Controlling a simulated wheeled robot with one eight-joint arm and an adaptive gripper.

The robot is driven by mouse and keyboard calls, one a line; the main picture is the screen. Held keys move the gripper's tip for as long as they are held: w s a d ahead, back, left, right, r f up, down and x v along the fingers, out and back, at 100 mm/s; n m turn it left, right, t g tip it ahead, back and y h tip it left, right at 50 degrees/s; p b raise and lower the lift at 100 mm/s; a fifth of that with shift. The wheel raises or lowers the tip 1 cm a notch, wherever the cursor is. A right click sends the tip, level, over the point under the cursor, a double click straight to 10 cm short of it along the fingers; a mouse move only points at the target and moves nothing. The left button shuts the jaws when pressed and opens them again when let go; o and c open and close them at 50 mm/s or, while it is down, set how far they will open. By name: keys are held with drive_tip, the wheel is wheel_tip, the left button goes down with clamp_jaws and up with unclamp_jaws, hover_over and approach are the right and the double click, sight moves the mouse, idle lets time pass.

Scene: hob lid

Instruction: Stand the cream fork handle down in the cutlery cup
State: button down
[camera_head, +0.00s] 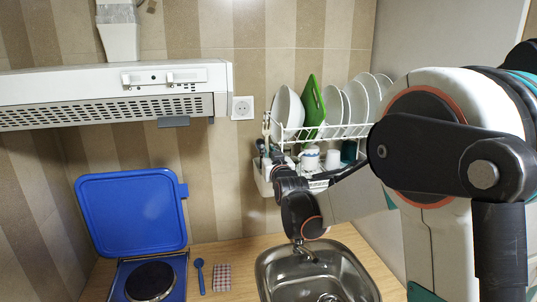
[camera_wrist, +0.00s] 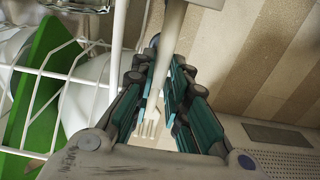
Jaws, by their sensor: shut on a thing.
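The cream fork (camera_wrist: 152,112) is between the teal-padded fingers of my gripper (camera_wrist: 168,95) in the wrist view. My gripper is shut on it. Its tines point towards the palm, and its pale handle runs away between the fingers to the top of the picture. A white container (camera_head: 263,179), which looks like the cutlery cup, hangs at that end just below my gripper. Whether the handle is inside it cannot be told.
The white wire dish rack (camera_head: 345,131) holds several plates, a green board (camera_head: 312,103) and mugs. Its wires are close beside my gripper in the wrist view. The sink (camera_head: 282,263) lies below. A blue spoon (camera_head: 200,275) and checked cloth (camera_head: 222,278) lie near the hob (camera_head: 150,281).

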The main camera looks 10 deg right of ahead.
drive_tip(key=shift+w+f+b, duration=0.1)
drive_tip(key=shift+f+b, duration=1.5)
drive_tip(key=shift+f, duration=0.6)
drive_tip(key=c, duration=1.5)
unclamp_jaws()
drive_tip(key=shift+a, duration=0.1)
